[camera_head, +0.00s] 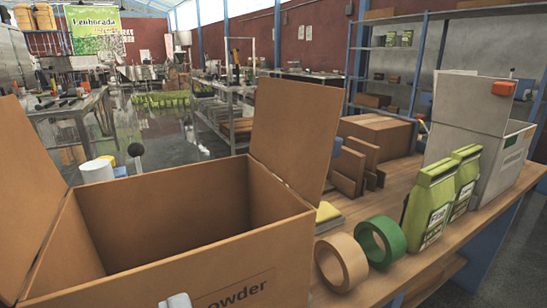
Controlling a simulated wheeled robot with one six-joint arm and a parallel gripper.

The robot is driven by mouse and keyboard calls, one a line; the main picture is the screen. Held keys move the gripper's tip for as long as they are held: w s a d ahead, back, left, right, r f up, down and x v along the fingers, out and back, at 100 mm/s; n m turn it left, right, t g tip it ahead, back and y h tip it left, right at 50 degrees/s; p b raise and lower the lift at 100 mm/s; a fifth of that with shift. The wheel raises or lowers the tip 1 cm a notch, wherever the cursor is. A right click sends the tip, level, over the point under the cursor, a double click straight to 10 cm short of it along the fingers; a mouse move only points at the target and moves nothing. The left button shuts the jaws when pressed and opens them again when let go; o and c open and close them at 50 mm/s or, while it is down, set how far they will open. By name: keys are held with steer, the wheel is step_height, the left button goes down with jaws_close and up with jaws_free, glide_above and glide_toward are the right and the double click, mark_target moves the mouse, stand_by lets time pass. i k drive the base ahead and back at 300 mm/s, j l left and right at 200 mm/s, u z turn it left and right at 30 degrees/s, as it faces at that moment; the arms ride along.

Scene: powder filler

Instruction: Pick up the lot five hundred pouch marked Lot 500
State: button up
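Two green stand-up pouches stand upright on the wooden bench at the right, one behind the other. The front pouch (428,212) has a pale label whose print is too small to read surely. The rear pouch (466,182) is partly hidden by the front one. I cannot tell which is marked Lot 500. A small pale grey part (176,301) shows at the bottom edge, in front of the cardboard box; it may be the tip of my gripper. It is well to the left of the pouches, and its fingers cannot be made out.
A large open cardboard box (245,245) marked "Powder" fills the lower left, flaps up. A tan tape roll (341,262) and a green one (381,241) stand left of the pouches.

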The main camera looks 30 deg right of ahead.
mark_target(426, 209)
steer(key=l, duration=0.55)
steer(key=i+l, duration=0.15)
steer(key=l, duration=0.95)
steer(key=l+z, duration=0.1)
steer(key=z, duration=0.9)
steer(key=k, duration=0.05)
